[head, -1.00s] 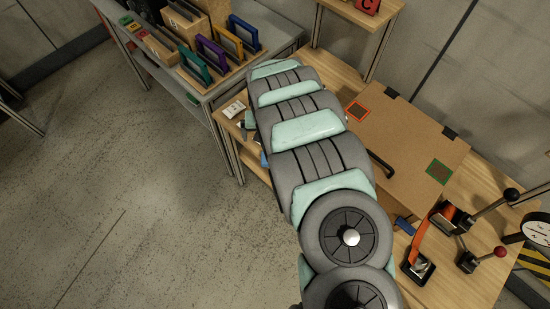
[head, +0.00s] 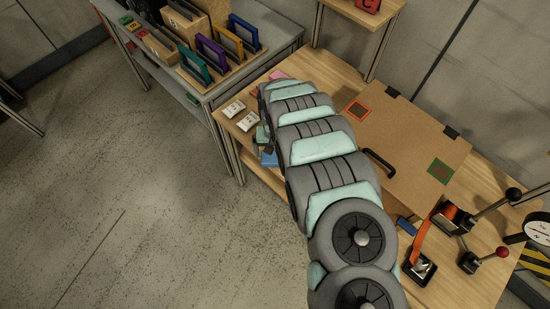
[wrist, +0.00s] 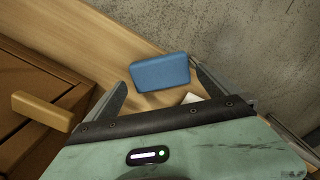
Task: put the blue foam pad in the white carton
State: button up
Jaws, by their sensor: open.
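The blue foam pad (wrist: 160,73) lies on the wooden bench in the wrist view, near the bench edge. A small blue patch, likely the same pad, shows beside my arm in the head view (head: 268,159). My gripper (wrist: 158,72) is open, and the pad appears between its two fingertips with nothing gripped. I cannot tell how far above the pad the fingers are. I cannot make out a white carton; a small white piece (wrist: 190,98) shows near the right finger, partly hidden.
A wooden box front with a tan handle (wrist: 42,110) stands left in the wrist view. In the head view, two white cards (head: 234,109) lie on the bench, a hinged brown panel (head: 405,140) is right of my arm, and levers (head: 490,205) stand further right.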

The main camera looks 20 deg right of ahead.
aim_at(275, 157)
jog(key=shift+w+f, duration=0.1)
jog(key=shift+f, duration=1.7)
jog(key=shift+c, duration=0.2)
jog(key=c, duration=1.1)
jog(key=shift+c, duration=0.2)
jog(key=shift+r, duration=0.2)
